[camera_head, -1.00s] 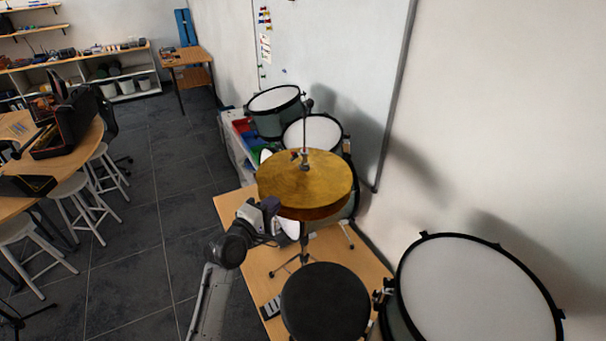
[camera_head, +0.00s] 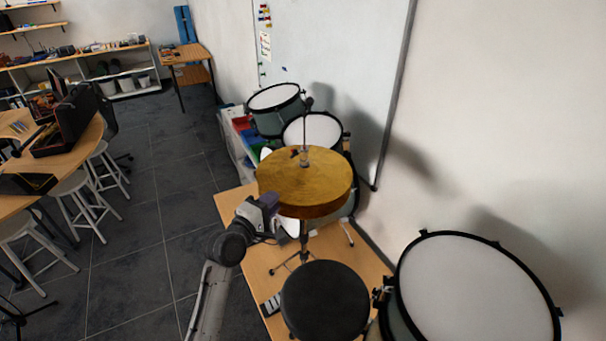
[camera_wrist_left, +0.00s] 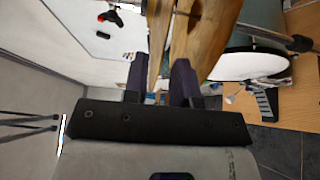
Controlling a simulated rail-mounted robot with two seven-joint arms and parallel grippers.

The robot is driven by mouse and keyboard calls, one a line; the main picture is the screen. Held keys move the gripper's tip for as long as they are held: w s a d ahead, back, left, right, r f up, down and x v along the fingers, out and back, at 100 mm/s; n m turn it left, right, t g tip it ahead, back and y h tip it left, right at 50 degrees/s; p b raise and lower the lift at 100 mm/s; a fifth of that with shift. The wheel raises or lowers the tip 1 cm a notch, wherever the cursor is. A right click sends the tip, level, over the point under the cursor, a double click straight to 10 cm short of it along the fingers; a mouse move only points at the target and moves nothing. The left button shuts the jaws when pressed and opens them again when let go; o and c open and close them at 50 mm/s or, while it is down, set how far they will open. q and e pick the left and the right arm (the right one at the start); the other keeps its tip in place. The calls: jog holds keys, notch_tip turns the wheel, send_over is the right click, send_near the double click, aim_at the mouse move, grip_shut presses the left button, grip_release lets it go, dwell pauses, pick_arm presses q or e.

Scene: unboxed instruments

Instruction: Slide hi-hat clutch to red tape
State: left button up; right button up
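The hi-hat's brass cymbals (camera_head: 305,184) sit on a thin upright stand in the head view. The small clutch (camera_head: 304,157) is on the rod just above the top cymbal. No red tape can be made out on the rod. My left gripper (camera_head: 272,203) is at the near left edge of the cymbals, below and left of the clutch. In the left wrist view its two purple fingers (camera_wrist_left: 160,82) are apart, with the two cymbals (camera_wrist_left: 202,35) seen edge-on just beyond them. I cannot tell whether they touch. My right gripper is not in view.
A round black drum pad (camera_head: 325,302) stands in front of the hi-hat. A large white-headed drum (camera_head: 480,290) is at the right. More drums (camera_head: 275,98) stand behind, close to the whiteboard (camera_head: 345,60). Open floor lies to the left of the wooden platform (camera_head: 229,207).

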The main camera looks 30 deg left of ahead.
pick_arm(q)
jog(key=s+a+p, duration=0.1)
jog(key=s+p, duration=0.3)
jog(key=s, duration=0.5)
jog(key=shift+s, duration=0.35)
dwell(0.4)
jog(key=s+d+f+m+g, duration=0.4)
jog(key=s+f+m, duration=0.2)
jog(key=s, duration=0.4)
jog(key=s+d+f+m+g+y, duration=0.1)
jog(key=s+d+f+m+g, duration=0.3)
jog(key=s, duration=0.6)
jog(key=s+d+f+m+g, duration=0.4)
jog(key=s+f+m+g, duration=0.2)
jog(key=s+f+m, duration=0.2)
jog(key=shift+s+f+m+y, duration=0.3)
jog(key=shift+s+f+m, duration=0.1)
jog(key=shift+s, duration=0.85)
